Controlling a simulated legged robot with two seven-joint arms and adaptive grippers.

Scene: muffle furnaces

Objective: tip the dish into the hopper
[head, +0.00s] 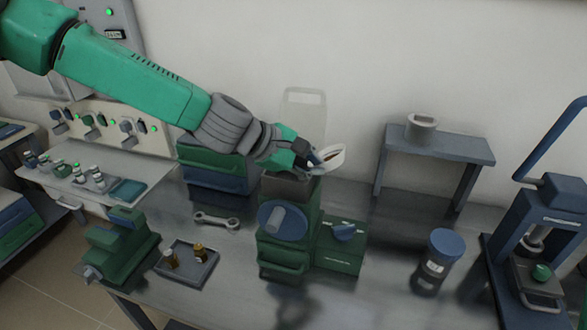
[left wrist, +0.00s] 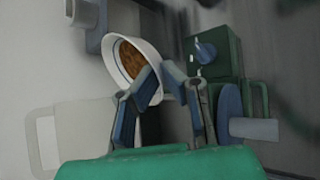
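The white dish (head: 329,158) holds brown granular material and is tilted in my left gripper (head: 312,162). In the left wrist view, the dish (left wrist: 137,62) has its brown contents inside, and the fingers (left wrist: 163,82) close on its near wall. In the head view the dish is above and slightly right of the grey hopper (head: 290,187) on top of the green machine (head: 287,235). The hopper's opening is partly hidden by the gripper. My right gripper is not in view.
A translucent panel with a slot (head: 303,112) stands behind the hopper. A small grey bench (head: 440,143) carries a pale ring-shaped vessel (head: 420,127). A blue-lidded jar (head: 438,262), a wrench (head: 216,220) and a tray with small bottles (head: 187,283) lie around the machine.

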